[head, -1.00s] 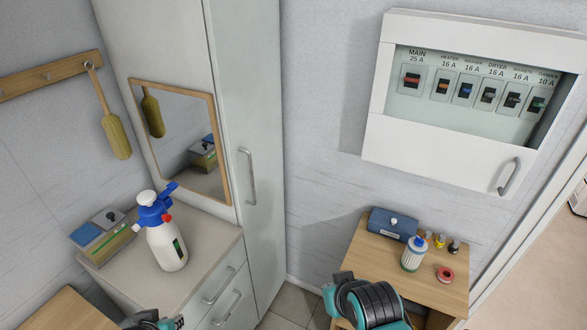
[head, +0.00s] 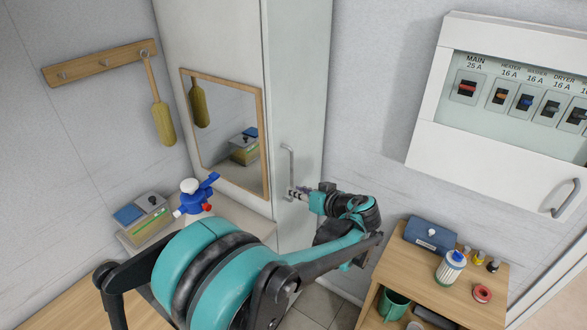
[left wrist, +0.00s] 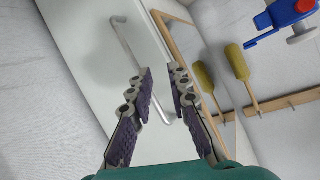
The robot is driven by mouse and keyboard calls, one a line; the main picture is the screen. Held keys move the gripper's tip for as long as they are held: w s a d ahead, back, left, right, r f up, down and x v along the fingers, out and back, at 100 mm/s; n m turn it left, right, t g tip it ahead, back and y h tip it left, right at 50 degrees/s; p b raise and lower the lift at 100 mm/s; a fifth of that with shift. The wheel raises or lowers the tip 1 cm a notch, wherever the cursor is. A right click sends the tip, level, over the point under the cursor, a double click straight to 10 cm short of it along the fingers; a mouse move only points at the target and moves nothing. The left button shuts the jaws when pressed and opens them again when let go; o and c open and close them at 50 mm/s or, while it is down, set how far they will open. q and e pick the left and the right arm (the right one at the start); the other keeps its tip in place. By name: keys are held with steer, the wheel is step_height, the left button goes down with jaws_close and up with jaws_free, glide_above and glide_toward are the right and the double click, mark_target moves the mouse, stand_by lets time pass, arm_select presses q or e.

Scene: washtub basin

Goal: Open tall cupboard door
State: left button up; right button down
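The tall cupboard door (head: 298,80) is the narrow pale panel in the head view and looks shut. Its grey vertical bar handle (head: 284,160) is partly hidden by my left gripper (head: 298,192) at its lower end. In the left wrist view, the left gripper (left wrist: 162,72) is open, with its two dark-padded fingers apart. The handle (left wrist: 135,48) runs slanting across the door (left wrist: 85,60), and its lower part shows between the fingers. I cannot tell whether they touch it. My right gripper is not in view.
A framed mirror (head: 225,125) is on the cupboard's adjoining side. A blue-topped spray bottle (head: 195,193) stands on the counter, partly behind my left arm. A wooden side table (head: 465,275) with small items and a wall fuse box (head: 500,150) are to the right.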

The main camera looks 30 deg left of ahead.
arm_select(q)
steer(key=w+n+y, duration=0.5)
steer(key=w, duration=0.1)
steer(key=b+x, duration=0.1)
steer(key=x, duration=0.6)
steer(key=shift+r+b, duration=0.2)
steer(key=shift+b, duration=0.1)
jaws_close()
